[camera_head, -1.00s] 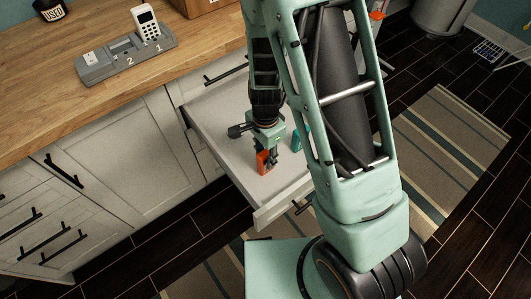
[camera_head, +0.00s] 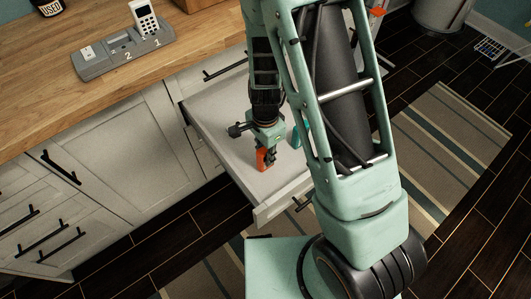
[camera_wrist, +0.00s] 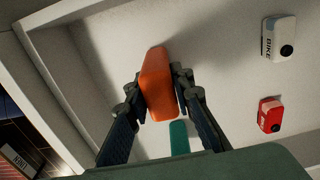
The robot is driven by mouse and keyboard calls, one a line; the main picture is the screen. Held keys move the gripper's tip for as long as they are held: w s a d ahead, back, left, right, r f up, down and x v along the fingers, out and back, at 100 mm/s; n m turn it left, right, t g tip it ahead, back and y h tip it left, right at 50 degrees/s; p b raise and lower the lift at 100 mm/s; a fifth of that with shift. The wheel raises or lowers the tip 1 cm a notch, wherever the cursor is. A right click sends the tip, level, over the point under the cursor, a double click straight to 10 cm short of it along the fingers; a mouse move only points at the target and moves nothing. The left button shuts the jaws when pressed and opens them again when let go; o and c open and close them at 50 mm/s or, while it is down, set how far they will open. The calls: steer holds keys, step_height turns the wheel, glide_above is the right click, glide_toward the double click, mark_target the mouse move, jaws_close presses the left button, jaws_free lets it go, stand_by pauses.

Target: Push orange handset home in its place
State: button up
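The orange handset (camera_head: 262,160) stands in the open drawer, with my gripper (camera_head: 267,153) over it. In the wrist view the orange handset (camera_wrist: 158,85) lies between my two fingers (camera_wrist: 157,88), which press against its sides with no clear gap. A grey dock (camera_head: 95,70) lies on the wooden counter, with places marked 1 and 2. A white handset (camera_head: 145,17) stands in place 1. Place 2 holds no handset. The handset's lower end is hard to see in the head view.
A teal item (camera_head: 296,137) is in the drawer close to my gripper; it also shows in the wrist view (camera_wrist: 179,137). The open drawer (camera_head: 215,110) juts out below the counter (camera_head: 60,110).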

mark_target(265, 149)
steer(key=shift+r, duration=0.1)
steer(key=shift+r+p, duration=2.75)
steer(key=shift+r, duration=0.2)
